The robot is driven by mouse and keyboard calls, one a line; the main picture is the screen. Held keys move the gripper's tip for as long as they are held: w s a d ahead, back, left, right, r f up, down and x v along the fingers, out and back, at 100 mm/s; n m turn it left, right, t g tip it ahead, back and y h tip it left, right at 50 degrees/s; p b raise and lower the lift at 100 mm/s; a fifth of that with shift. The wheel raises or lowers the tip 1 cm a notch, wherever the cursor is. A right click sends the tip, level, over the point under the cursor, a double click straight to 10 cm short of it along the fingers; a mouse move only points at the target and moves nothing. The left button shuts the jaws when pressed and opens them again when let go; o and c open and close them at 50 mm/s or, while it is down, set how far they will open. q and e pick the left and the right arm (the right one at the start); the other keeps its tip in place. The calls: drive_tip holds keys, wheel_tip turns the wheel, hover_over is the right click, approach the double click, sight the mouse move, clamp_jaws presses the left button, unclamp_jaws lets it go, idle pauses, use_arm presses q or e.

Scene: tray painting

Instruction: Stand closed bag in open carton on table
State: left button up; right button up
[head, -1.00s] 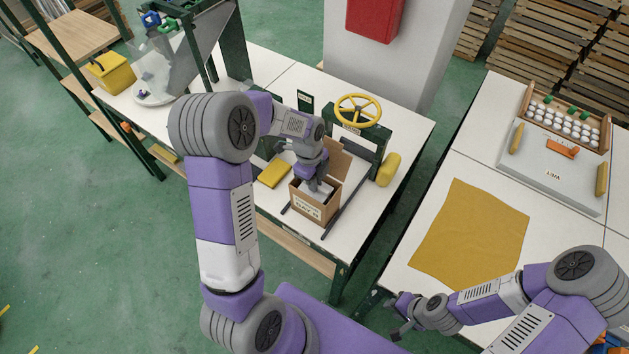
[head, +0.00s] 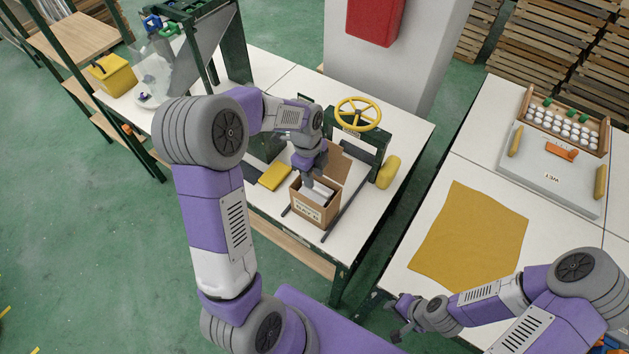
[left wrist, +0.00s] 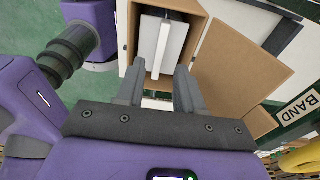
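The brown carton (head: 312,213) stands open on the white table between two dark rails, and one flap (left wrist: 240,65) is spread outward in the left wrist view. The pale bag (head: 317,195) is inside the carton; in the left wrist view its top (left wrist: 175,45) shows a narrow raised seam, and it looks upright. The bag's lower part is hidden by the carton walls. My left gripper (head: 308,183) is over the carton. Its fingers (left wrist: 160,90) are apart with nothing gripped between them. My right gripper (head: 400,318) is open and empty near the front of the right table.
A green machine with a yellow handwheel (head: 358,113) and a yellow cylinder (head: 389,172) stands behind the carton. A yellow block (head: 275,176) lies left of it. A mustard cloth (head: 470,238) lies on the right table, with a grey tray (head: 548,180) behind.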

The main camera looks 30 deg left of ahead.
use_arm(q)
wheel_tip(320, 180, up, 7)
drive_tip(key=shift+a+r+p, duration=0.15)
drive_tip(key=shift+a+p, duration=0.3)
idle(0.3)
